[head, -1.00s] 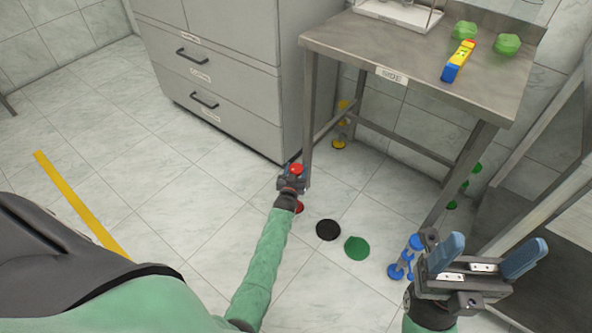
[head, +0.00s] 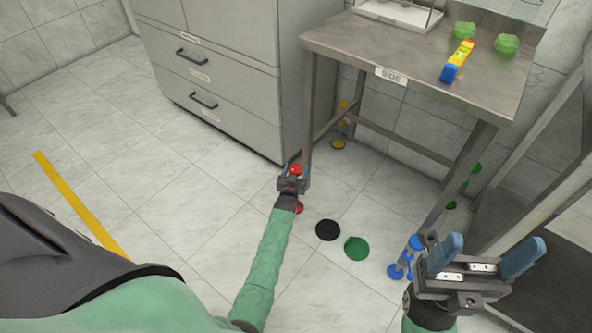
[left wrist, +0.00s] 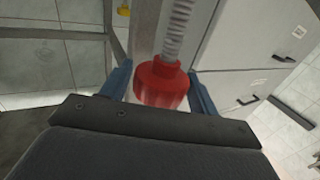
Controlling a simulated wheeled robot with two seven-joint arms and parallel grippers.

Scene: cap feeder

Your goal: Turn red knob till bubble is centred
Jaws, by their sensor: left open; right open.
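The red knob (head: 296,169) is at the foot of the table's front left leg. In the left wrist view the red knob (left wrist: 162,84) sits under a threaded rod (left wrist: 176,30), between the two blue fingers of my left gripper (left wrist: 160,92). The left gripper (head: 293,179) is open around the knob; contact cannot be told. A yellow and blue spirit level (head: 459,61) lies on the steel table (head: 410,60); its bubble is too small to read. My right gripper (head: 487,258) is open and empty at the lower right, in front of the blue foot (head: 405,258).
Two green caps (head: 465,31) and a clear-sided tray (head: 398,13) are on the tabletop. A yellow foot (head: 340,138) and a green foot (head: 468,180) are at the rear legs. Black (head: 328,230) and green (head: 357,248) discs lie on the floor. A grey cabinet (head: 225,70) stands left.

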